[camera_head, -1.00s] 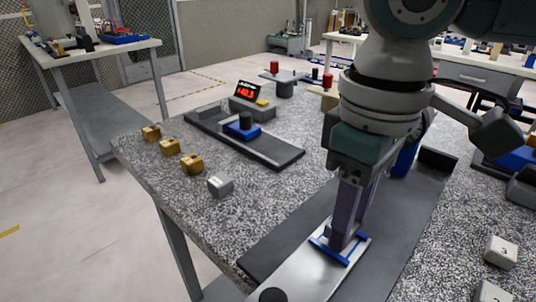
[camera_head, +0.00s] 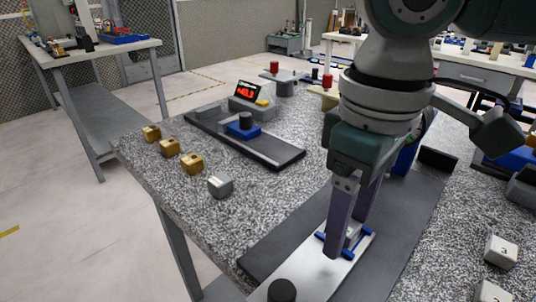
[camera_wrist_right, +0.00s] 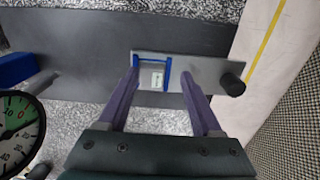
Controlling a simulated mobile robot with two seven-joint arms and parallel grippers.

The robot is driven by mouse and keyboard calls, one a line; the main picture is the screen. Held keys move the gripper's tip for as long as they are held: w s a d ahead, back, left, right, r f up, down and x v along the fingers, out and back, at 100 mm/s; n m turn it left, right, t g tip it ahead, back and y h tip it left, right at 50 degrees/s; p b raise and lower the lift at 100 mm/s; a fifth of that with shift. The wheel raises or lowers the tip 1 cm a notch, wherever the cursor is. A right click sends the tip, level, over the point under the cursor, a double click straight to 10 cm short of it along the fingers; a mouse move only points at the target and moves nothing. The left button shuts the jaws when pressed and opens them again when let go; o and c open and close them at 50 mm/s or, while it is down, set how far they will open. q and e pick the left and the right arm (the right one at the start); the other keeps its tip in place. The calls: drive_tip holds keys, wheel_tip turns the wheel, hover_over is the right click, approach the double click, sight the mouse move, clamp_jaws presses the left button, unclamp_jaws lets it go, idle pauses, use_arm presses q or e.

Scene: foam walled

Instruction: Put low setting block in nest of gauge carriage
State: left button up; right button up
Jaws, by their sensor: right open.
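The gauge carriage (camera_head: 318,272) is a bright metal plate on a dark rail, with a black knob at its near end. Its nest (camera_head: 322,238) is edged by blue strips, which also show in the right wrist view (camera_wrist_right: 167,72). A small pale grey block with a label, seemingly the low setting block (camera_wrist_right: 157,79), sits between the blue strips; in the head view it is mostly hidden behind a finger. My right gripper (camera_head: 350,236) is open, with its fingertips low on either side of the nest and apart from the block. My left gripper is out of view.
Several brass blocks (camera_head: 192,164) and a grey block (camera_head: 220,187) stand in a row along the table's left edge. A second slide (camera_head: 280,154) and a red-digit display (camera_head: 246,92) are behind. White numbered blocks (camera_head: 501,252) lie at right. A dial (camera_wrist_right: 20,130) shows in the wrist view.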

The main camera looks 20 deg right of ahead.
sight(348, 232)
wheel_tip(348, 232, up, 12)
drive_tip(key=p, duration=0.3)
drive_tip(key=shift+r, duration=0.25)
